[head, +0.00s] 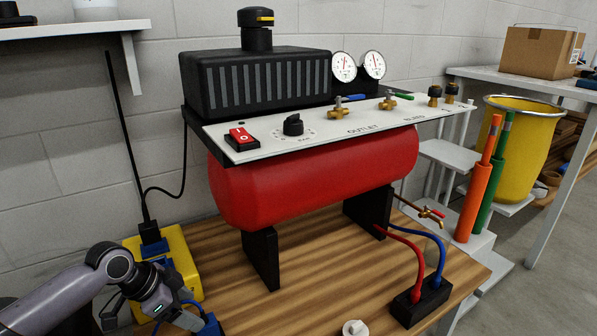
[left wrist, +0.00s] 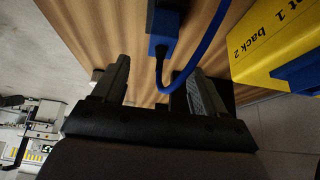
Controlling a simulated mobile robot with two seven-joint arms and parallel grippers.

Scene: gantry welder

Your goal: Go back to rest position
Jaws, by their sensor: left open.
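My left arm comes in at the lower left of the head view, beside a yellow box (head: 181,252). Its gripper is mostly cut off by the bottom edge there. In the left wrist view my left gripper (left wrist: 158,85) is open, with its two dark fingers apart. A blue plug (left wrist: 163,30) with a blue cable shows ahead of and between the fingers; I cannot tell how near it is. No object is clamped. The blue plug also shows at the bottom of the head view (head: 210,326). My right gripper is not in view.
A red compressor (head: 310,175) stands on the wooden table (head: 330,270). The yellow box, marked "back 2" (left wrist: 285,40), is close to my left gripper. A black block (head: 420,303) with red and blue hoses sits at the right. A wall shelf (head: 75,32) hangs at the upper left.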

